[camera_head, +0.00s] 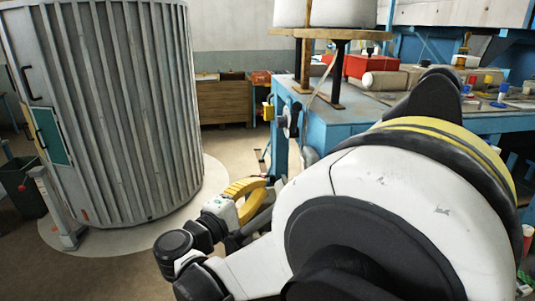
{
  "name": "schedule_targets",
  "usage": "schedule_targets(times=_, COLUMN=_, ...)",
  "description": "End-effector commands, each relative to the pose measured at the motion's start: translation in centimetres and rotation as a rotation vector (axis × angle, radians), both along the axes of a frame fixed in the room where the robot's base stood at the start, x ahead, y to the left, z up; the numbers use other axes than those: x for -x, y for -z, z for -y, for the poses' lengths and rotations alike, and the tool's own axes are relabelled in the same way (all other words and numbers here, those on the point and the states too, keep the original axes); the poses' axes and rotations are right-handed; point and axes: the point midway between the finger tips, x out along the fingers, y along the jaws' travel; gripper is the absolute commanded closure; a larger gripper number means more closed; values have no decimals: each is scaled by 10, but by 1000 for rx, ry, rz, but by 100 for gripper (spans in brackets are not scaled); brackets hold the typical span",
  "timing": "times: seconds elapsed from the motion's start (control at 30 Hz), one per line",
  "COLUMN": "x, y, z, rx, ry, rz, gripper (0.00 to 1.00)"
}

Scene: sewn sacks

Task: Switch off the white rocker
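I cannot make out a white rocker for certain. A small grey plate with a dark round part (290,121) is on the end of the blue workbench (345,128). A small yellow box (268,110) is on the bench's left edge, and any rocker on it is too small to tell. My arm fills the lower right and bends back toward the middle. Its end, with a yellow curved part and dark pieces, is my gripper (262,208), low in front of the bench and apart from the plate. Its fingertips are not clear, and my arm hides part of the bench.
A large grey ribbed cylinder (130,110) stands on a pale round base at the left. A post with a red button (50,205) and a dark bin (22,187) are near it. A red box (366,66) lies on the bench. Open floor (240,150) lies between cylinder and bench.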

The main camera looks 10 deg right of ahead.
Motion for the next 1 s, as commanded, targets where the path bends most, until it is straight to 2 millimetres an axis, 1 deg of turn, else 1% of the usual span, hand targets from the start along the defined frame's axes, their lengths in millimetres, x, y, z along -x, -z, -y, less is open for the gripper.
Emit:
schedule_targets(times=0.03, x=0, y=-2, z=-6, rx=16, ry=-3, rz=11, gripper=100)
schedule_targets(times=0.17, x=0, y=-4, z=-10, rx=34, ry=-4, rz=24, gripper=100)
schedule_targets(times=0.43, x=0, y=-4, z=-10, rx=33, ry=-4, rz=24, gripper=100)
schedule_targets(times=0.57, x=-5, y=-4, z=-5, rx=33, ry=-2, rz=24, gripper=100)
schedule_targets(times=0.67, x=-13, y=-5, z=5, rx=32, ry=-1, rz=23, gripper=100)
schedule_targets(times=0.77, x=-27, y=-6, z=18, rx=32, ry=1, rz=23, gripper=100)
schedule_targets(times=1.0, x=-64, y=-10, z=55, rx=32, ry=0, rz=23, gripper=100)
